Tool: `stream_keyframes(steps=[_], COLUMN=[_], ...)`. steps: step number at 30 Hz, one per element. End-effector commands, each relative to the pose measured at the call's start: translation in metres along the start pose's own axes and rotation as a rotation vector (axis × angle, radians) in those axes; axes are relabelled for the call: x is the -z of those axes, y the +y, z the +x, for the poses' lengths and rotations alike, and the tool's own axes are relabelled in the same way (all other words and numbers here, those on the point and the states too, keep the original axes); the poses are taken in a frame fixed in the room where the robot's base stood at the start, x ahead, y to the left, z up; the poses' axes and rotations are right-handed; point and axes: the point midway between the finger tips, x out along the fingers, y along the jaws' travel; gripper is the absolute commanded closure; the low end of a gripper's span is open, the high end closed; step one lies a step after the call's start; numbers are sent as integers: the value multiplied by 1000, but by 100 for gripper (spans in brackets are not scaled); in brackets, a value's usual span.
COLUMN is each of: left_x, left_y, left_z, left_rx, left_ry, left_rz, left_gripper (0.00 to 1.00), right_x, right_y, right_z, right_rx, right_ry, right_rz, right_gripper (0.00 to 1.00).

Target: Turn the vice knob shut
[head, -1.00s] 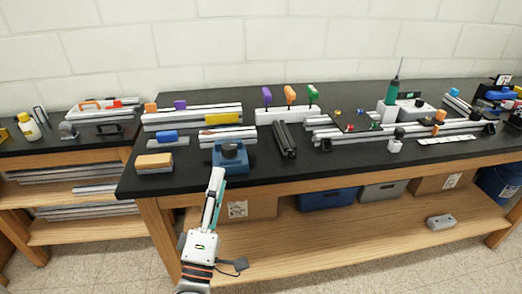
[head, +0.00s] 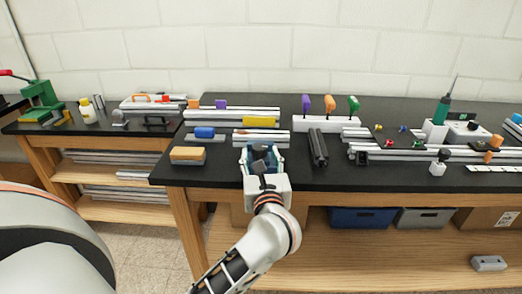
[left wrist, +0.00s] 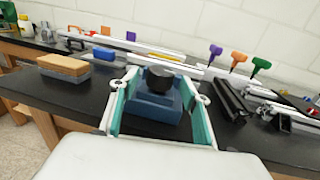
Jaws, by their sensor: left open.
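The blue vice (head: 251,159) sits near the front edge of the black bench top, with a dark round knob (head: 259,151) on top. In the left wrist view the vice (left wrist: 152,106) and its black knob (left wrist: 160,77) stand straight ahead, upright. My left gripper (head: 262,153) is open, its teal-lined fingers one on each side of the vice and knob. In the left wrist view nothing is between the fingers but the vice and knob, and I cannot tell whether they touch. The gripper body hides the vice's front in the head view. My right gripper is not in view.
A wood-topped block (head: 188,155) lies left of the vice, with a blue piece (head: 204,133) behind it. Dark rails (head: 318,148) lie to the right. Aluminium bars (head: 225,113) and a white holder with coloured handles (head: 329,124) stand behind.

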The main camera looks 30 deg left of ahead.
Motion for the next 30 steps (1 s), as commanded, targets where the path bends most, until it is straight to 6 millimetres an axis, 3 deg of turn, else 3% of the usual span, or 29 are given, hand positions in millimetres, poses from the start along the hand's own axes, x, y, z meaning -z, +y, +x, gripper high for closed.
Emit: stream_keyframes(steps=[6,17,22,30], left_x=[-1,0,0,0], left_y=[0,0,0,1], left_z=[26,32,32,33], left_rx=[0,0,0,33], left_ry=[-2,-1,-1,-3], left_rz=[1,2,2,3], left_gripper=[54,54,93,93], right_x=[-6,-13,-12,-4], right_y=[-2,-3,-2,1], right_z=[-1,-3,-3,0], right_rx=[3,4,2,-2], right_ry=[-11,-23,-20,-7], right_rz=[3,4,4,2], right_gripper=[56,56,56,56])
